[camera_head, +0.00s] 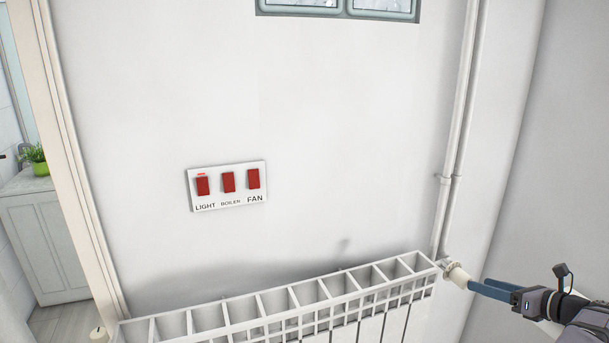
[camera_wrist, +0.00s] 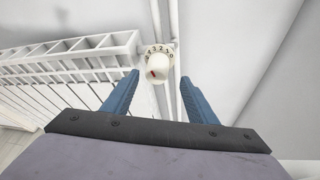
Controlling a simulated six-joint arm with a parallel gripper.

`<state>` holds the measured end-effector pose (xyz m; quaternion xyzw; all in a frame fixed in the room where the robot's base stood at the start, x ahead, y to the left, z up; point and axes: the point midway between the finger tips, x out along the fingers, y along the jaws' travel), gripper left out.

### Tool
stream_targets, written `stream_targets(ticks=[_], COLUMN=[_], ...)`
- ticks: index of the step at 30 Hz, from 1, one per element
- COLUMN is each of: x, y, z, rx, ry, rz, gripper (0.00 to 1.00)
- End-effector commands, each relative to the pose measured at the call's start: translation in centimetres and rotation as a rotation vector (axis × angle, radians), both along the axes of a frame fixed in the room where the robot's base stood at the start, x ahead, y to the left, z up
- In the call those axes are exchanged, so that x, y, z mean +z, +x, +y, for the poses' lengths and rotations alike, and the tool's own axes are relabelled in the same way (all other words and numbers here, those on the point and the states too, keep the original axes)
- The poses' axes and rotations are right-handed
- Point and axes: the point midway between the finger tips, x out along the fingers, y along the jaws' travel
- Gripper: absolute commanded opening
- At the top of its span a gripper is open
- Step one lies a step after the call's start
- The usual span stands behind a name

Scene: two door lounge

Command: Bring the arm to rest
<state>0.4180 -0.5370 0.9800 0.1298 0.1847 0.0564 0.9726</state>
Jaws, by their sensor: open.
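My gripper (camera_head: 492,288) reaches in from the lower right in the head view. In the wrist view my gripper (camera_wrist: 158,88) has its two blue fingers spread apart with nothing between them at their tips. A white radiator knob (camera_wrist: 157,67) with a red mark and a numbered scale shows just beyond the fingers, between them in the picture. In the head view the knob (camera_head: 458,277) sits at the radiator's right end, close to the fingertips. Whether a finger touches it I cannot tell.
A white radiator (camera_head: 290,303) runs along the wall below a switch panel (camera_head: 227,186) with red LIGHT, BOILER and FAN switches. White pipes (camera_head: 455,150) rise beside the knob. A doorway at the left shows a cabinet (camera_head: 45,235) and a green plant pot (camera_head: 40,168).

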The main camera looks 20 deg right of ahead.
Motion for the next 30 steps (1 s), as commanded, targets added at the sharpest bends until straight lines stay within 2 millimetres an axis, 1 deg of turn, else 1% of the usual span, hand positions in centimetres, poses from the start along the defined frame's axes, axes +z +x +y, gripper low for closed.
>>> stream_targets(ticks=[2, 5, 6, 8, 9, 11, 12, 14, 15, 17, 18, 19, 20, 21, 23, 24, 26, 27, 29, 30], x=[-0.3, -1.7, -2.9, -5.8, -8.3, -12.3, -14.7, -18.1, -20.2, -22.8, -24.0, -24.7, -25.3, -25.8, -26.2, -26.2, -26.0, -25.6, -24.8, -24.2], y=[0.0, -0.4, -0.8, -1.7, -2.6, -4.1, -5.1, -6.8, -8.0, -10.0, -11.4, -12.4, -13.2, -14.2, -15.3, -15.9, -16.7, -17.1, -17.6, -17.9], z=[-0.7, -2.0, -2.4, -2.6, -2.3, -1.4, -0.5, 1.2, 2.5, 4.8, 6.2, 7.4, 8.5, 10.2, 12.7, 14.5, 17.1, 18.9, 21.6, 23.4], rx=[0.017, 0.057, 0.082, 0.138, 0.187, 0.274, 0.333, 0.43, 0.5, 0.619, 0.699, 0.758, 0.818, 0.9, 1.028, 1.114, 1.243, 1.328, 1.455, 1.538], ry=[-0.129, -0.344, -0.432, -0.546, -0.61, -0.684, -0.718, -0.757, -0.779, -0.815, -0.839, -0.856, -0.871, -0.89, -0.92, -0.938, -0.965, -0.983, -1.008, -1.022], rz=[-0.008, 0.028, 0.058, 0.119, 0.168, 0.237, 0.276, 0.324, 0.353, 0.389, 0.407, 0.418, 0.424, 0.426, 0.421, 0.412, 0.39, 0.372, 0.341, 0.316], gripper=[0.53, 0.53, 0.53, 0.53, 0.53, 0.53, 0.53, 0.53, 0.53, 0.53, 0.53, 0.53, 0.53, 0.53, 0.53, 0.53, 0.53, 0.53, 0.53, 0.53])
